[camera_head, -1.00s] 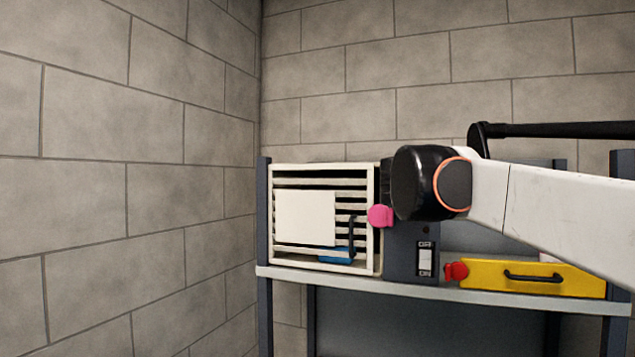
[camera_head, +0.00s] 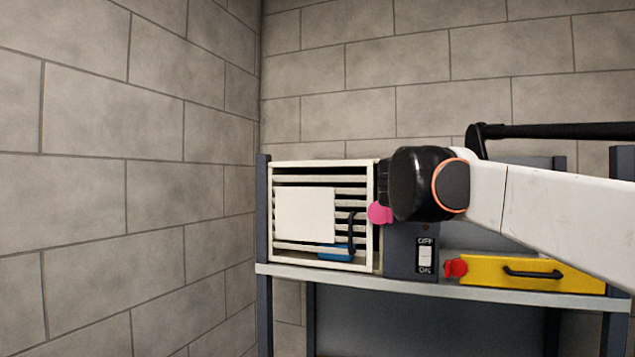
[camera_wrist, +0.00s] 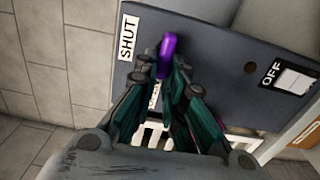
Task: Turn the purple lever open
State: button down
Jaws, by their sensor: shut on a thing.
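The purple lever (camera_wrist: 167,55) shows in the wrist view, a rounded bar standing out from the dark panel (camera_wrist: 212,50). A label reading SHUT (camera_wrist: 128,37) is on the panel to its left, and part of another label shows between my fingers. My gripper (camera_wrist: 165,75) is shut on the lever, with its fingertips on either side of it. The lever's base is hidden behind the fingers. In the head view my arm hides the lever, and only the lower part of the dark panel (camera_head: 400,258) shows.
A cream slatted box (camera_head: 371,225) with a white square plate (camera_head: 305,215) and a blue thing (camera_head: 335,252) inside stands left on the shelf (camera_head: 465,291). A pink knob (camera_head: 380,213) is beside it. An OFF/ON switch (camera_head: 425,258), red knob (camera_head: 455,268) and yellow drawer front (camera_head: 578,278) are right.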

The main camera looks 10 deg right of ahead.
jog(key=c, duration=1.7)
grip_release()
jog(key=shift+w, duration=0.1)
jog(key=shift+o, duration=0.2)
